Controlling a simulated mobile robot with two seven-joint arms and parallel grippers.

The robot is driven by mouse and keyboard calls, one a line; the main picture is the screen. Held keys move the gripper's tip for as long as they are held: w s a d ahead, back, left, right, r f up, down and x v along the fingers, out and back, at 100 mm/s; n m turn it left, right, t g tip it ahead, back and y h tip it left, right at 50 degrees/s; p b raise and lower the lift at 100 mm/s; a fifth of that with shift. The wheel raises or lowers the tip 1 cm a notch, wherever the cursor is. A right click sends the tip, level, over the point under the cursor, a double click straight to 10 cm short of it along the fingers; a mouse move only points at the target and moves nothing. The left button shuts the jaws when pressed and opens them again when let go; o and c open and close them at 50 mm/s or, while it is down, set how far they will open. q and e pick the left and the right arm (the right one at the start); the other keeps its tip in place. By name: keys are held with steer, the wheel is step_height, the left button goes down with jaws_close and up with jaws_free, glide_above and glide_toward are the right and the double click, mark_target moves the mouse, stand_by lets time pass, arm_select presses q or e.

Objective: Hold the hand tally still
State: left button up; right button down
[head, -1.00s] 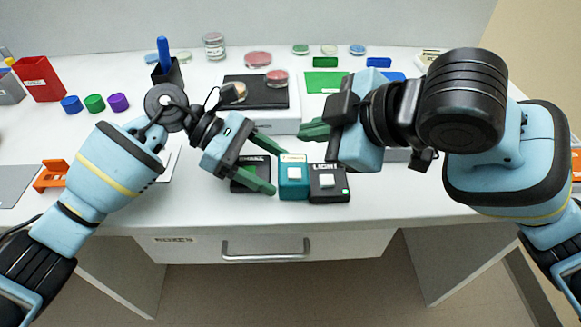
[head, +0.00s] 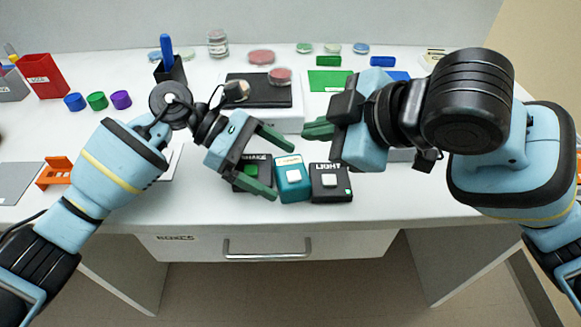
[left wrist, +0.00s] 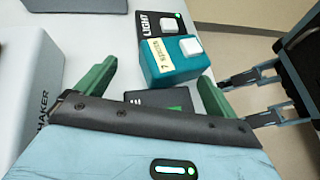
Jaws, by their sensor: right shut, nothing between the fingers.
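The hand tally (head: 292,187) appears to be the teal box with a white button and a pale label, standing slightly turned on the bench near its front edge. It also shows in the left wrist view (left wrist: 172,70), ahead of and between the finger directions. My left gripper (head: 284,174) is open. Its fingers point at the tally from the left, and in the left wrist view (left wrist: 155,82) nothing is gripped between them. Whether a finger touches the tally, I cannot tell. My right gripper (head: 308,130) is shut and empty, behind and above the tally.
A black LIGHT box (head: 330,188) stands close right of the tally. Another black box with a green button (head: 239,177) lies to its left, partly under my left fingers. A white machine with a black top (head: 258,92) stands behind. A drawer handle (head: 268,254) is below the bench edge.

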arm_select(q)
steer(key=shift+s+d, duration=0.45)
steer(key=shift+d, duration=0.3)
steer(key=v, duration=0.5)
steer(key=shift+w+d+r, duration=0.1)
steer(key=shift+w+r, duration=0.1)
steer(key=v, duration=0.5)
steer(key=f+v, duration=0.1)
steer(key=v, duration=0.2)
steer(key=shift+a, duration=0.5)
arm_select(e)
steer(key=shift+d, duration=0.4)
